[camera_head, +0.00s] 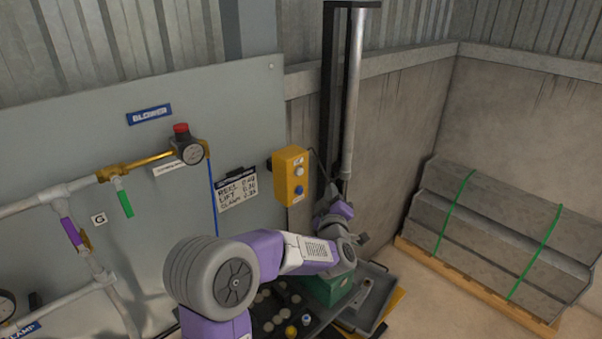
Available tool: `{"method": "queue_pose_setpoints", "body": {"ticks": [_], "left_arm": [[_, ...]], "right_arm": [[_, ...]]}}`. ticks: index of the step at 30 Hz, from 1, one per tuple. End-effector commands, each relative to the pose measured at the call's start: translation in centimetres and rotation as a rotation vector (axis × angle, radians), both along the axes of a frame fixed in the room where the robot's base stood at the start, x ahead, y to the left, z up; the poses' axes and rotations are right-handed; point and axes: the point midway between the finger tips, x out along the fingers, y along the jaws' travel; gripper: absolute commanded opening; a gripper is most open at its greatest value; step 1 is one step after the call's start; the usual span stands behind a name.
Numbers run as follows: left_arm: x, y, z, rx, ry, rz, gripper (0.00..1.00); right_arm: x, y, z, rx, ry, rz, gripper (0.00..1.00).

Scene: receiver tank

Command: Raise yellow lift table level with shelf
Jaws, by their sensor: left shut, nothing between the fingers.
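I cannot make out the shelf. My right gripper is out of view.
A green block (326,290) and a dark tray of round pieces (275,305) lie below my arm. Strapped grey slabs (500,235) on a pallet fill the right.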

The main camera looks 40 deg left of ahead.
Motion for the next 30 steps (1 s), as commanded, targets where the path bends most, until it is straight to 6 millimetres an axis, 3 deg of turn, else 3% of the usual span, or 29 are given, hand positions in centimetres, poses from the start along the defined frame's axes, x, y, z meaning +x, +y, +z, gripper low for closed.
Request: {"method": "queue_pose_setpoints", "body": {"ticks": [13,18,30], "left_arm": [[0.4,5.8,0.0,0.000,0.002,0.003,0.00],[0.6,7.5,-0.2,0.000,0.000,0.001,0.00],[0.7,8.5,0.0,0.000,0.002,0.000,0.00]], "right_arm": [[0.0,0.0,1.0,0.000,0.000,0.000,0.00],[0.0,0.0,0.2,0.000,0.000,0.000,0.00],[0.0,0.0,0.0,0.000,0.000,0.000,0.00]]}}
